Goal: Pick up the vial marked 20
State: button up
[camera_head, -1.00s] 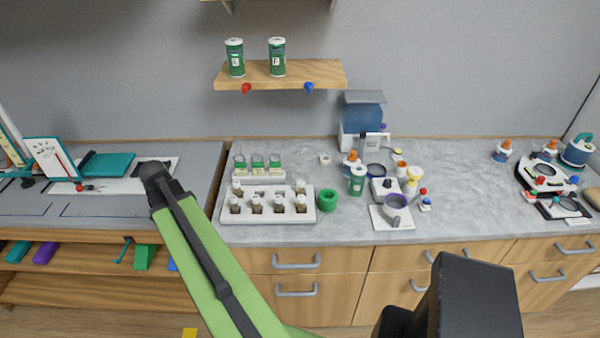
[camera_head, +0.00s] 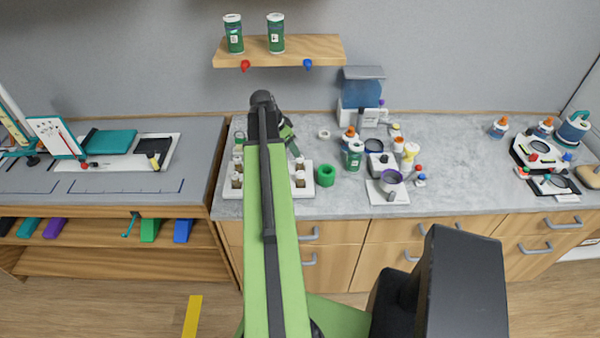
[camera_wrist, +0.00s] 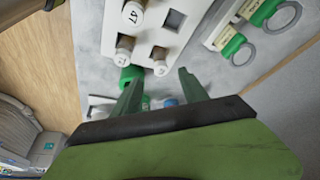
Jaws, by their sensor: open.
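The white rack (camera_head: 311,192) on the grey counter holds small brown vials with white caps, partly hidden behind my arm in the head view. In the wrist view the rack (camera_wrist: 112,40) shows a vial whose cap mark looks like 47 (camera_wrist: 133,12), a second vial (camera_wrist: 124,44) and a third vial (camera_wrist: 159,60). The last two marks are too small to read, so I cannot tell which vial is marked 20. My gripper (camera_wrist: 158,78) is open and empty, with the third vial's cap showing just beyond and between its fingertips.
A rack of green-capped containers (camera_wrist: 233,44) lies beside the vials in the wrist view. A shelf (camera_head: 300,50) hangs above.

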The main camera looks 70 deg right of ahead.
aim_at(300, 161)
jog(key=b+x, duration=0.9)
jog(key=x, duration=0.2)
jog(key=shift+d+f, duration=0.15)
jog(key=shift+f, duration=0.15)
jog(key=shift+r, duration=0.2)
jog(key=shift+c, duration=0.3)
grip_shut()
